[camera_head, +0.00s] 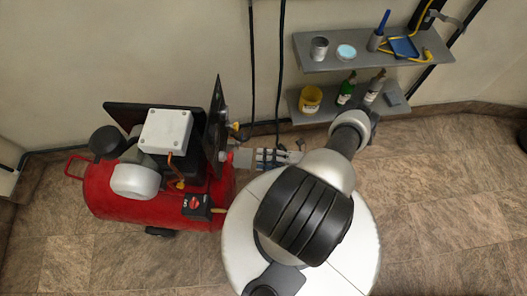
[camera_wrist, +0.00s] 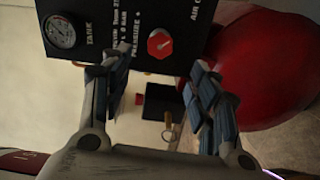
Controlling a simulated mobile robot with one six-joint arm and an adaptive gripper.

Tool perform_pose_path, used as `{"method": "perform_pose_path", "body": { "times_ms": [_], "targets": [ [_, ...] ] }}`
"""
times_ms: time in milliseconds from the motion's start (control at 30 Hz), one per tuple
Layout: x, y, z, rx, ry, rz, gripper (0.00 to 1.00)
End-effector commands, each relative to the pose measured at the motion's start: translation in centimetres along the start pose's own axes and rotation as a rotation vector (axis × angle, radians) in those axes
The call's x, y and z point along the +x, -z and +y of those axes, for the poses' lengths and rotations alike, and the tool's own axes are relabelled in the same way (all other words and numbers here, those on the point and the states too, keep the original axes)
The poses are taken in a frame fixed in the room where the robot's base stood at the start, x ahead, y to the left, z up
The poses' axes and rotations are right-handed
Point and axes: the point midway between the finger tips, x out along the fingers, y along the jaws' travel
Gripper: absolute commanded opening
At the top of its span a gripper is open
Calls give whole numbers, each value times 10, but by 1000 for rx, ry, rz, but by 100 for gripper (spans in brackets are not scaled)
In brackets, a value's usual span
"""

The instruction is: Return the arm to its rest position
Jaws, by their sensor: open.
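My gripper (camera_head: 262,158) points left in the head view, just right of the compressor's black panel (camera_head: 215,125). Most of my wrist is hidden there behind my arm. In the wrist view my gripper (camera_wrist: 155,85) is open, its two blue-grey fingers well apart with nothing held between them. The panel (camera_wrist: 125,30) fills the top of that view, with a round gauge (camera_wrist: 60,32) and a red knob (camera_wrist: 160,43). I cannot tell whether a fingertip touches it. My arm is stretched out from my base.
A red compressor (camera_head: 110,195) stands on the tiled floor at left. Two grey wall shelves at upper right hold cans, bottles, a yellow bucket (camera_head: 311,98) and a blue tray (camera_head: 404,47). Black cables (camera_head: 281,70) hang on the wall. The floor at right is clear.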

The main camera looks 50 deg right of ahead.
Motion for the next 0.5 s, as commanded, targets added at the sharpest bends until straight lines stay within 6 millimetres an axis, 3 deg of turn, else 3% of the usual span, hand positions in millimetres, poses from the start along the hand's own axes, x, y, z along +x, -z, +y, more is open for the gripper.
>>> {"method": "perform_pose_path", "body": {
  "times_ms": [500],
  "targets": [
    [0, -3, 4, -18, 9, 14, 55]
  ]
}}
